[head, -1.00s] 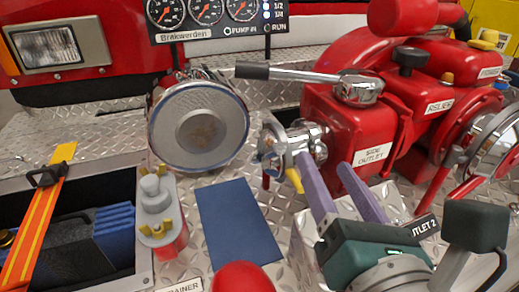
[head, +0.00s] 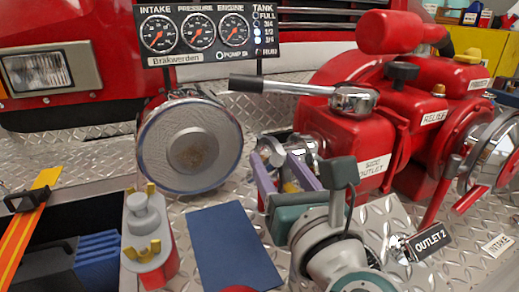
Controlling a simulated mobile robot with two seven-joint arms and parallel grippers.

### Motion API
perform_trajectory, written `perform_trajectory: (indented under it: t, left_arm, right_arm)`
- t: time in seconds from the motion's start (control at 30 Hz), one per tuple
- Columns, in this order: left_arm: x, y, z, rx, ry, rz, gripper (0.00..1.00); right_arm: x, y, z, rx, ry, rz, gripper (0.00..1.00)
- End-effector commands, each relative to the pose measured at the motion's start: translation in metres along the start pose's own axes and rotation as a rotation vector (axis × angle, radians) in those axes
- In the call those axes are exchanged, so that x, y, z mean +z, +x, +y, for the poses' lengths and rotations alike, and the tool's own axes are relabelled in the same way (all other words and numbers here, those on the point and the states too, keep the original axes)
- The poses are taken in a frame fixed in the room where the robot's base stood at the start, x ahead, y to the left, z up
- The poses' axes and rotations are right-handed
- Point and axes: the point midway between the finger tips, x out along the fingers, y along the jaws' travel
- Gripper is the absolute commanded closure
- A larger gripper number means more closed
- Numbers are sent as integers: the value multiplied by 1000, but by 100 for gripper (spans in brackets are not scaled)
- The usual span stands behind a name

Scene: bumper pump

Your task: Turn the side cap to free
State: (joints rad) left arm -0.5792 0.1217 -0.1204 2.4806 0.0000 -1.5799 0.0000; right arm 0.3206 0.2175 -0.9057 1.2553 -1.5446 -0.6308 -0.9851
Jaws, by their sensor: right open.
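The side cap (head: 268,153) is a chrome lugged cap on the side outlet of the red pump (head: 335,135), below the black-handled lever and left of the "SIDE OUTLET" label. My right gripper (head: 272,162) comes from the lower right with its two purple fingers pointing at the cap. The fingers are apart, one at the cap's left side and one at its right. I cannot tell whether they touch it. The wrist and fingers hide the lower part of the outlet. My left gripper is not in view.
A round mesh-faced strainer (head: 190,146) stands left of the cap. A lever with a black handle (head: 265,86) reaches out above it. A blue mat (head: 232,245) lies on the tread plate. A grey fitting with yellow lugs (head: 148,235) and an open bin (head: 75,215) are at left.

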Motion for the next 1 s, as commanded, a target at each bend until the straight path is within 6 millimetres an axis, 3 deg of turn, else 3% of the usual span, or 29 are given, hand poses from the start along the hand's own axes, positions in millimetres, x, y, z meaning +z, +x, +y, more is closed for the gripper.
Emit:
perform_trajectory:
  t: [0.23, 0.7, 1.0]
  left_arm:
    - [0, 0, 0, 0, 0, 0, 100]
    - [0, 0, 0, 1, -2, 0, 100]
    - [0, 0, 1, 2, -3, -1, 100]
  right_arm:
    - [0, 0, 0, 0, 2, 0, 45]
    - [0, 0, 0, 0, 2, 0, 98]
    - [0, 0, 0, 0, 2, 0, 100]
